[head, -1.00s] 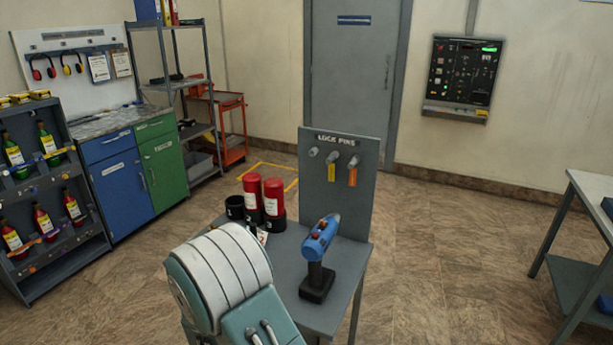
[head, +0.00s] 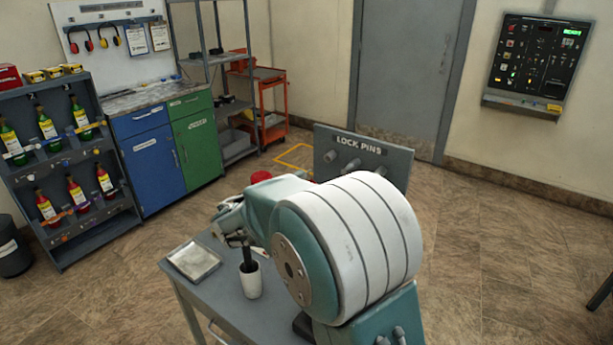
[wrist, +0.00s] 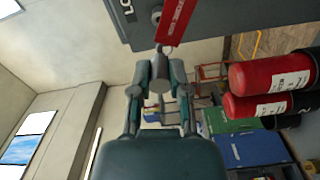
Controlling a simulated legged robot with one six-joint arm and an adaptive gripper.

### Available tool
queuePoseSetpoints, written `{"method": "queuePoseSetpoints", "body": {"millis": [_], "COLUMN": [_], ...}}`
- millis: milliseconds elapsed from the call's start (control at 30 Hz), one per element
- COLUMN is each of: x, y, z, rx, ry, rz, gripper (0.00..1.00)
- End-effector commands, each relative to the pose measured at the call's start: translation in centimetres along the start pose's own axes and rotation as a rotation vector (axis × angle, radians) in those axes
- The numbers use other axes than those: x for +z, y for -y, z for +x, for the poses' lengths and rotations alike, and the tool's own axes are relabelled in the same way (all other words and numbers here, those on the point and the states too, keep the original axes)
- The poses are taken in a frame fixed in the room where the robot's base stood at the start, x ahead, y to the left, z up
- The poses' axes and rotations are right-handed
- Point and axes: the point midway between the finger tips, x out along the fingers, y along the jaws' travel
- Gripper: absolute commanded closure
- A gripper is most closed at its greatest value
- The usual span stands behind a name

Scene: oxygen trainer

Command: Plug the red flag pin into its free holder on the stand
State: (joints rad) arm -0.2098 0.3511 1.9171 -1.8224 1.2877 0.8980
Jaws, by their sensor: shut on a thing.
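The red flag pin shows in the wrist view, with its red flag (wrist: 177,18) at the top and its grey round head (wrist: 158,76) between my fingertips. My gripper (wrist: 158,82) is shut on this pin. In the wrist view the stand's panel (wrist: 225,12) is at the top, close to the flag.
On the table (head: 225,300) are a white cup (head: 250,282) with a dark item in it and a flat tray (head: 194,260). Red cylinders (wrist: 265,75) are at the right of the wrist view. Shelves and cabinets are further back left.

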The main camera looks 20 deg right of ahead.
Motion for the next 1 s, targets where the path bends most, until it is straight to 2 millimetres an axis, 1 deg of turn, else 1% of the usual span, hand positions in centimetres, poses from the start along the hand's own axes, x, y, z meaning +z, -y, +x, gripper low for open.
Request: {"method": "queuePoseSetpoints", "body": {"millis": [267, 367, 733, 1000], "x": [0.7, 0.9, 0.5, 0.7], "y": [0.0, 0.1, 0.1, 0.1], "z": [0.8, 1.6, 4.1, 6.2], "rx": [-0.007, -0.01, -0.005, -0.007], "ry": [0.002, 0.005, 0.002, 0.003], "rz": [0.027, 0.034, 0.03, 0.032], "gripper": [1.0, 1.0, 1.0, 1.0]}}
